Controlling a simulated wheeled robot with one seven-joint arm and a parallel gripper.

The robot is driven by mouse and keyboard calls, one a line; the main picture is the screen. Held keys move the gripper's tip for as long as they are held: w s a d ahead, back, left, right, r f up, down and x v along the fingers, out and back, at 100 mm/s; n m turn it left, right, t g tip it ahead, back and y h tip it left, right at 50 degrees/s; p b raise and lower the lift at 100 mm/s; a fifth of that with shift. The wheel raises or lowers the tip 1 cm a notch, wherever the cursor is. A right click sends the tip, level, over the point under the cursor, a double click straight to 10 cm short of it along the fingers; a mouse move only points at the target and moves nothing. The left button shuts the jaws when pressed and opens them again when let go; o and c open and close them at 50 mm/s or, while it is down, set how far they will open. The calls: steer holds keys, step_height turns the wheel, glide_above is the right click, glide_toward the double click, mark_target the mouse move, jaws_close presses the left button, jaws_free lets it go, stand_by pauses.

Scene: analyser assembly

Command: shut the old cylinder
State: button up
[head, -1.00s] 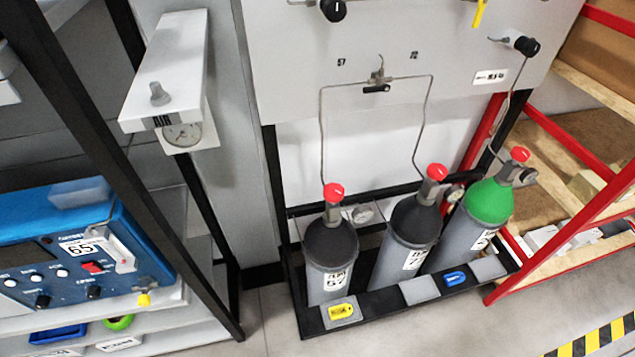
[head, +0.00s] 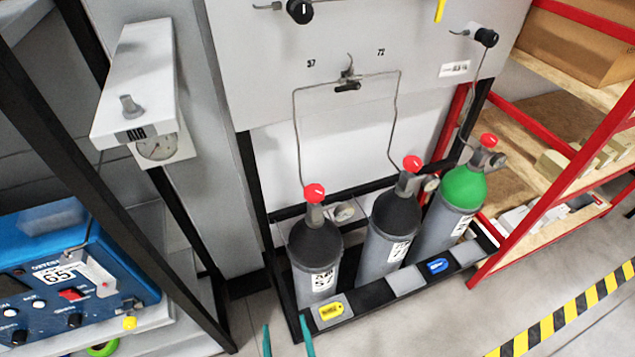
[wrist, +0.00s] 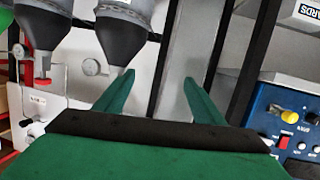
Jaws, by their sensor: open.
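Three gas cylinders stand in a black rack in the head view. The left cylinder (head: 315,245) and middle cylinder (head: 393,220) are grey with dark shoulders; the right cylinder (head: 465,188) has a green shoulder. Each has a red valve knob: left (head: 314,193), middle (head: 412,163), right (head: 488,140). I cannot tell which cylinder is the old one. My gripper (head: 287,341) shows as two teal fingertips at the bottom edge, in front of the rack's left end. In the wrist view my gripper (wrist: 158,83) is open and empty, and dark cylinder shoulders hang inverted at upper left.
A yellow tag (head: 331,311) and a blue tag (head: 438,266) lie on the rack's front ledge. A blue analyser (head: 60,275) sits on shelving at left. A red-framed shelf (head: 553,205) stands at right. Floor (head: 440,318) in front is clear, with striped tape.

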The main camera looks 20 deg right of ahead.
steer(key=w+d+h, duration=0.2)
steer(key=w, duration=0.5)
steer(key=m+g+h, duration=0.1)
steer(key=m+h, duration=0.6)
glide_toward(310, 200)
steer(key=x, duration=0.6)
steer(key=shift+w+d+f, duration=0.15)
steer(key=shift+w+d, duration=0.05)
steer(key=shift+w, duration=0.1)
steer(key=x, duration=1)
steer(key=shift+d, duration=0.25)
steer(key=shift+h, duration=0.4)
steer(key=c, duration=1.1)
